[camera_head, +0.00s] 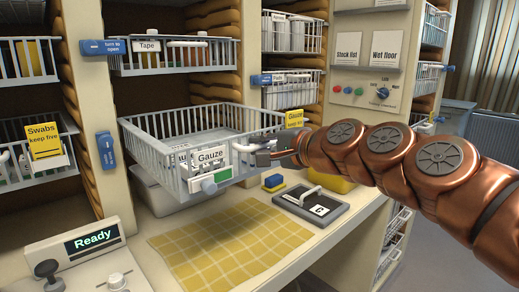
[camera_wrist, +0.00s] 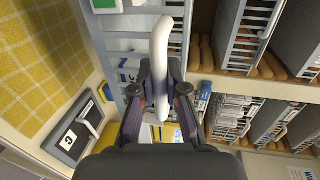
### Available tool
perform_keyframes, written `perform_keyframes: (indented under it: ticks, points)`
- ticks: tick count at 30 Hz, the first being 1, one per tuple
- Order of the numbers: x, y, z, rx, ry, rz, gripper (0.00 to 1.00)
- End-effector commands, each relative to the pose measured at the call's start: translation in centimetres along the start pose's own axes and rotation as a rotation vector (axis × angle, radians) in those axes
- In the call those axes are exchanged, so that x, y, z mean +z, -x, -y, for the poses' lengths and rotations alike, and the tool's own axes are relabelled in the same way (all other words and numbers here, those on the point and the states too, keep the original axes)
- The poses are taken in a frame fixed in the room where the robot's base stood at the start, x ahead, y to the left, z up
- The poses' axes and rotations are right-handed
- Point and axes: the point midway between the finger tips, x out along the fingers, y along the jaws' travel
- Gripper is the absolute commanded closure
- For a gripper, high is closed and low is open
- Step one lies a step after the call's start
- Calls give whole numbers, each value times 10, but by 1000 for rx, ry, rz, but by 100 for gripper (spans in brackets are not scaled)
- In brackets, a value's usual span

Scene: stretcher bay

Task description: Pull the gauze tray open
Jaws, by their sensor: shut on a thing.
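The gauze tray (camera_head: 163,158) is a pale grey wire basket, standing well out from its shelf bay in the head view. A "Gauze" label (camera_head: 210,157) and a green-and-white tag are on its front. My gripper (camera_head: 268,152) is at the right end of the tray's front. In the wrist view, my gripper (camera_wrist: 161,95) is shut on a white bar handle (camera_wrist: 163,40), which passes between the fingers. The exact finger contact is partly hidden in the head view.
A counter with a yellow checked cloth (camera_head: 230,238), a black clipboard-like pad (camera_head: 312,207) and a "Ready" console (camera_head: 85,243) lies below the tray. The tape tray (camera_head: 175,55) is above, and the swabs tray (camera_head: 40,150) is left. A blue latch (camera_head: 106,150) is on the left post.

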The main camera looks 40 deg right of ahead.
Motion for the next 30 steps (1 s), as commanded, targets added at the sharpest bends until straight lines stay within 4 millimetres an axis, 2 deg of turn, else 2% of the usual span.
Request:
perform_keyframes:
  ticks: [19,20,21,27,30]
  points:
    - [6,0,1,-1,6,14,100]
    - [6,0,1,-1,6,14,85]
    - [6,0,1,-1,6,14,81]
    - [6,0,0,-1,5,15,61]
    - [6,0,0,-1,5,14,61]
